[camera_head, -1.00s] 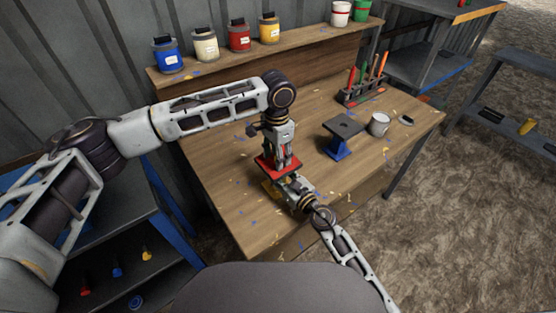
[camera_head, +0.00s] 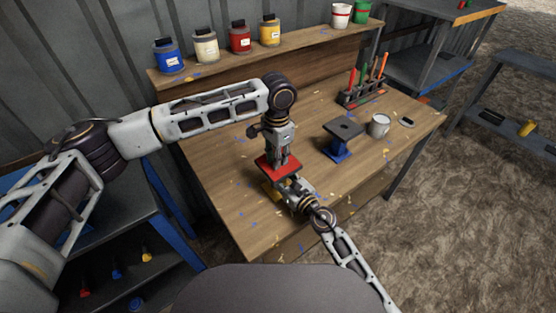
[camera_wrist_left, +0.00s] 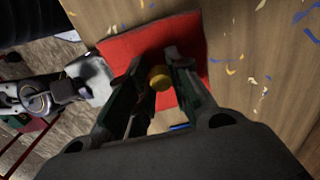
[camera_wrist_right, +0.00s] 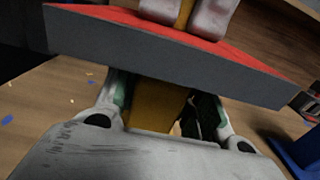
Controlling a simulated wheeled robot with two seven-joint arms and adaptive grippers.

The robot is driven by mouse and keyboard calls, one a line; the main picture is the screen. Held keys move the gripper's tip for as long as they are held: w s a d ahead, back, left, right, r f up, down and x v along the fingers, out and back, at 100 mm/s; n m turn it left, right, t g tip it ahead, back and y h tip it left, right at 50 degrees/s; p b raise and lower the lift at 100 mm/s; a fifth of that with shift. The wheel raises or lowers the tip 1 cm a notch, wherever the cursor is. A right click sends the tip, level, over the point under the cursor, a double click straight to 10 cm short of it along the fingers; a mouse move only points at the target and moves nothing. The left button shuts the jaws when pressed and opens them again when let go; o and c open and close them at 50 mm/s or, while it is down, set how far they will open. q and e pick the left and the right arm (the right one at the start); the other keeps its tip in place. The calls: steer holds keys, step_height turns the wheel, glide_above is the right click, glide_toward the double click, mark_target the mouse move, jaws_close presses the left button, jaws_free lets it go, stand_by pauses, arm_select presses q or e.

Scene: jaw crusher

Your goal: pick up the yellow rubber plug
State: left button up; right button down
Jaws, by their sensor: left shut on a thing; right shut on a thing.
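The yellow rubber plug (camera_wrist_left: 159,77) shows as a small round yellow top in the left wrist view. My left gripper (camera_head: 282,158) points down over a red-topped stand (camera_head: 277,168), with its fingers shut on the plug. In the right wrist view part of the plug (camera_wrist_right: 185,13) shows between the left fingertips, just above the red top (camera_wrist_right: 250,50). Whether its lower end touches the red top is hidden. My right gripper (camera_wrist_right: 155,98) is shut on the stand's yellow base (camera_wrist_right: 155,106), below the red plate.
A blue stand with a dark top (camera_head: 345,128), a white mug (camera_head: 379,125) and a tool rack (camera_head: 362,93) stand to the right on the wooden table (camera_head: 220,170). Several paint jars line the back shelf. Coloured flecks lie on the tabletop, otherwise clear near the stand's left.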

arm_select(q)
step_height(320, 180, up, 10)
stand_by(0.7)
stand_by(0.4)
arm_select(e)
steer(key=c, duration=0.8)
jaws_free()
steer(key=shift+s, duration=0.1)
steer(key=shift+v, duration=5.9)
steer(key=shift+d, duration=0.1)
